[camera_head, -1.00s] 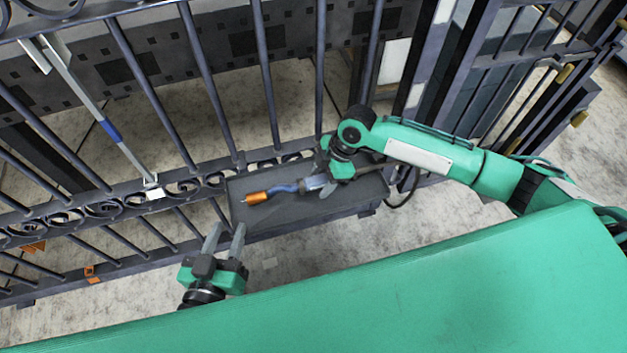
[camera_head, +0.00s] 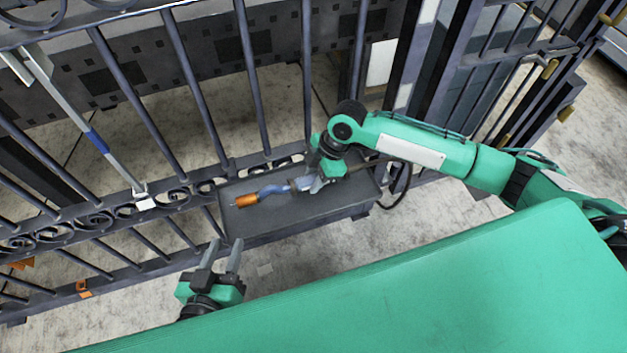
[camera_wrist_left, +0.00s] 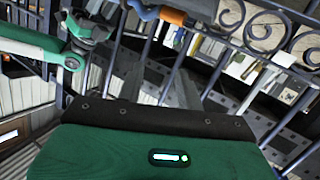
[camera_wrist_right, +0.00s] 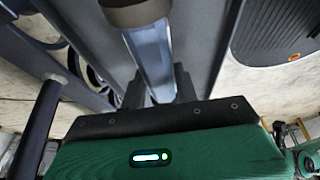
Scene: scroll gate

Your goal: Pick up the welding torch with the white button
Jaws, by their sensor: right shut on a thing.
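The welding torch (camera_head: 272,190) has a blue body and an orange nozzle. In the head view it lies over the dark grey shelf (camera_head: 290,222) at the gate, nozzle to the left. I cannot tell whether it touches the shelf. My right gripper (camera_head: 314,184) is shut on the torch's body. The right wrist view shows the light-blue body (camera_wrist_right: 150,60) between the fingers. I cannot make out the white button. My left gripper (camera_head: 225,252) is open and empty, in front of the shelf's left end. The left wrist view shows the orange nozzle (camera_wrist_left: 173,17) beyond its fingers.
The dark metal gate (camera_head: 190,80), with bars and scrolls, stands behind the shelf. A grey pole with a blue band (camera_head: 97,141) leans at the gate on the left. A black cable (camera_head: 407,180) hangs right of the shelf. Bare floor (camera_head: 330,245) shows in front.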

